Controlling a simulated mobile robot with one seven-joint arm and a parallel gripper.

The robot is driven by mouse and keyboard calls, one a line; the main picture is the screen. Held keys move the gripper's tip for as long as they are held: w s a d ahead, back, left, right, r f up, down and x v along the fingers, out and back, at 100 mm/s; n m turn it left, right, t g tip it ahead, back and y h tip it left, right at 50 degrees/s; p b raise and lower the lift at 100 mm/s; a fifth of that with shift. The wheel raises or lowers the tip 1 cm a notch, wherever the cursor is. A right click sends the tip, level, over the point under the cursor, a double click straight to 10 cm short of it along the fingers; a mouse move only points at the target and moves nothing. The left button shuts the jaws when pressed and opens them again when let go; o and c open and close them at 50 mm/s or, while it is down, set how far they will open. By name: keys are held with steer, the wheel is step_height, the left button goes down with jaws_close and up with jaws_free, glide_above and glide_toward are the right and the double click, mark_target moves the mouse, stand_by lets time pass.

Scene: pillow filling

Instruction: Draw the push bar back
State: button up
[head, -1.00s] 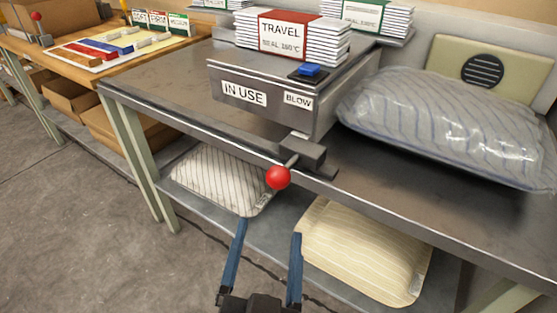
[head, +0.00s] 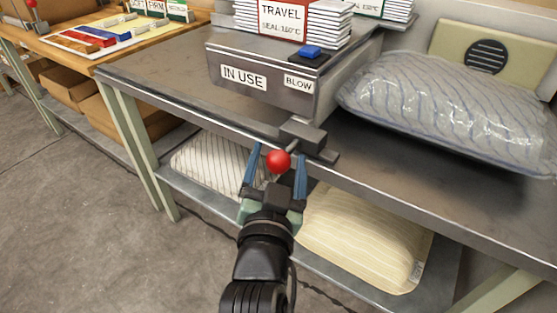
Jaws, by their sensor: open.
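The push bar ends in a red ball knob (head: 278,161) that sticks out past the table's front edge. Behind the knob, a dark grey block (head: 303,137) sits at the edge, below the box labelled IN USE and BLOW (head: 262,88). My gripper (head: 277,162) is open, with one blue finger on each side of the red knob. I cannot tell whether either finger touches the knob. The rod between knob and block is mostly hidden.
A plastic-wrapped striped pillow (head: 450,115) lies on the table (head: 170,92) at right. A striped pillow (head: 212,160) and a cream pillow (head: 365,235) lie on the lower shelf. A blue button (head: 310,51) and paper stacks (head: 330,18) are on the box.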

steer(key=shift+w, duration=0.1)
jaws_close()
stand_by(0.4)
